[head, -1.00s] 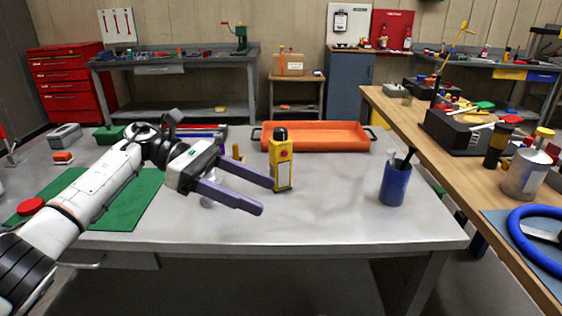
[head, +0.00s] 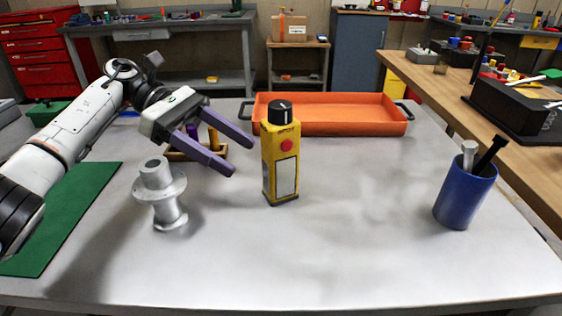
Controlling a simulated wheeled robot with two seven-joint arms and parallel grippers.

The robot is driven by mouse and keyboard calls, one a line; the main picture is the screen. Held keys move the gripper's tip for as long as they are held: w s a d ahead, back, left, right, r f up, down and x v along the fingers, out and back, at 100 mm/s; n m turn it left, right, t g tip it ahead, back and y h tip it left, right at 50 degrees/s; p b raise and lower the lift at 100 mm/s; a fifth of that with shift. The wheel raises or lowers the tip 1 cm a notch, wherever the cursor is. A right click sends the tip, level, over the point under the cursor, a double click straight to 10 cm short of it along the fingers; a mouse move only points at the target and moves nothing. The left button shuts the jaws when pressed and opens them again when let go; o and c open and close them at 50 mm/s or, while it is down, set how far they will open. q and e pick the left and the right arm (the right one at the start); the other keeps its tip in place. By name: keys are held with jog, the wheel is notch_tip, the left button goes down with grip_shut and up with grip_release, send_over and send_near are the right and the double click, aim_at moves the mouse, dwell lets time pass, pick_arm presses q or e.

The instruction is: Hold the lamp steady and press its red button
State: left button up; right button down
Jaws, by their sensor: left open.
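The lamp (head: 282,160) is a yellow upright box with a black knob on top, a red button (head: 287,145) and a pale panel on its front. It stands on the grey table in the middle of the head view. My left gripper (head: 243,158) is open and empty, to the left of the lamp, its two purple fingers pointing towards the lamp. A gap shows between the fingertips and the lamp. My right gripper is not in view.
A silver flanged part (head: 161,195) stands left of the lamp, below my left gripper. An orange tray (head: 335,115) lies behind the lamp. A blue cup (head: 464,196) with tools stands at right. A green mat (head: 66,225) lies at left. The table between lamp and cup is clear.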

aim_at(263, 171)
pick_arm(q)
jog(key=shift+s+d+f, duration=0.25)
jog(key=shift+d+f, duration=0.05)
jog(key=shift+d, duration=0.2)
jog(key=p+x, duration=0.1)
jog(key=x, duration=0.4)
jog(key=shift+r, duration=0.15)
jog(key=shift+b+x, duration=0.9)
jog(key=shift+x, duration=0.2)
jog(key=shift+d+f, duration=0.25)
jog(key=shift+f, duration=0.1)
jog(key=shift+s+d+f+b, duration=0.1)
jog(key=shift+d+b, duration=0.2)
jog(key=shift+d, duration=0.05)
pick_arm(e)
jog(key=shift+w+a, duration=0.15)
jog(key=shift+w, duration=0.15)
pick_arm(q)
jog(key=shift+c, duration=0.3)
